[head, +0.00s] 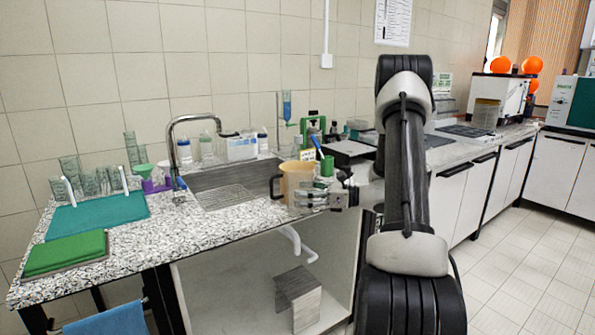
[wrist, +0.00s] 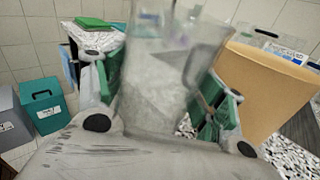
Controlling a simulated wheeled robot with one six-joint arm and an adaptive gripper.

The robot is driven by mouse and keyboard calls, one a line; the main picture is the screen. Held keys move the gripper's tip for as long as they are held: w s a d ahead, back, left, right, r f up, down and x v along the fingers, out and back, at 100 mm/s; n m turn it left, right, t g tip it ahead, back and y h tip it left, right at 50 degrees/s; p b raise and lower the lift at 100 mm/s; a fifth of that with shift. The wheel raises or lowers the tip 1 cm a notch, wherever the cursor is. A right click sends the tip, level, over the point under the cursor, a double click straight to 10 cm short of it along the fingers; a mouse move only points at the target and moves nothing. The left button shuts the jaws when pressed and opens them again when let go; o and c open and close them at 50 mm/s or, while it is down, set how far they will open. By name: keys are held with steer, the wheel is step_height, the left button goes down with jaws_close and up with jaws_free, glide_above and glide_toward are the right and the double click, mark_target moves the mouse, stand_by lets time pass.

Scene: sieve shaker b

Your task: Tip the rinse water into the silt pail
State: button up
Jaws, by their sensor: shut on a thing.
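My gripper (wrist: 163,95) is shut on a clear, see-through vessel (wrist: 160,70), which stands between its green-padded fingers in the wrist view. Its contents are blurred, so I cannot tell the water level. In the head view my gripper (head: 312,198) is at the counter's front edge, right of the sink; the clear vessel is hard to make out there. A tan pail (head: 297,177) with a dark handle on its left stands just behind and left of the gripper. In the wrist view the tan pail (wrist: 262,92) is close on the right. Its inside is hidden.
The sink (head: 228,190) with a curved tap lies left of the pail. A teal mat (head: 97,216) and green cloth (head: 66,252) lie at the counter's left end. A green cup (head: 327,167) is behind the gripper. A teal bin (wrist: 43,106) stands on the floor.

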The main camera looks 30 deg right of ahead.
mark_target(312, 178)
steer(key=shift+s+f+n, duration=0.15)
steer(key=shift+n, duration=0.25)
steer(key=shift+r, duration=0.4)
step_height(312, 178, up, 5)
steer(key=shift+a+r, duration=0.1)
